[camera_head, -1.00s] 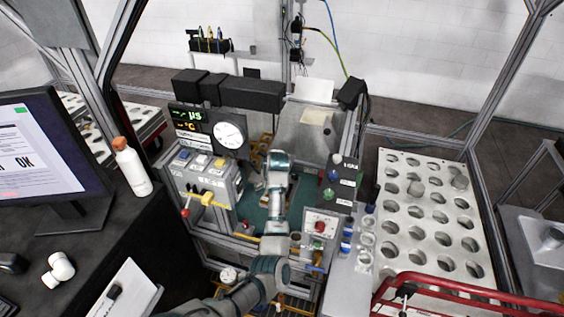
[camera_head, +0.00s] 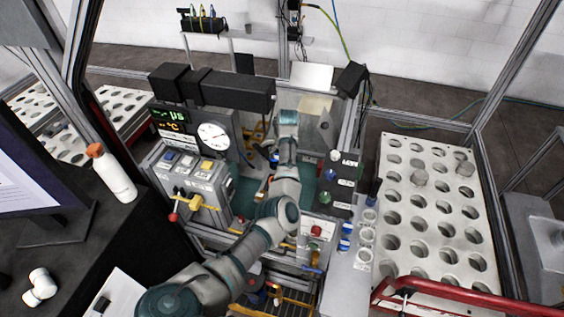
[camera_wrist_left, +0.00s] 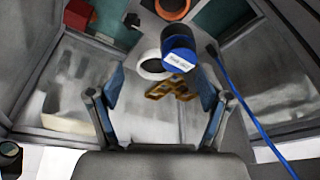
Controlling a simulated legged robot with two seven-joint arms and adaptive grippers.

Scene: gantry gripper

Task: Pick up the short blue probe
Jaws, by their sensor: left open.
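In the left wrist view a short blue cylinder with a dark top and a white label (camera_wrist_left: 180,50), which looks like the blue probe, stands ahead of my fingers, right of their midline. The label is too blurred to read surely. My left gripper (camera_wrist_left: 158,74) is open, its two blue-padded fingers wide apart with nothing held. The probe's top appears beyond the fingertips and near the right one. In the head view my left arm reaches forward into the bench enclosure, and its wrist hides the fingers. I cannot pick out this probe there. My right gripper is not in view.
A white ring (camera_wrist_left: 152,66), an orange ring (camera_wrist_left: 172,8) and a yellow-brown bracket (camera_wrist_left: 170,88) lie close to the probe. A blue cable (camera_wrist_left: 250,102) runs at right. A control box (camera_head: 188,180), a dial gauge (camera_head: 213,135) and a panel with white cups (camera_head: 366,235) flank my arm.

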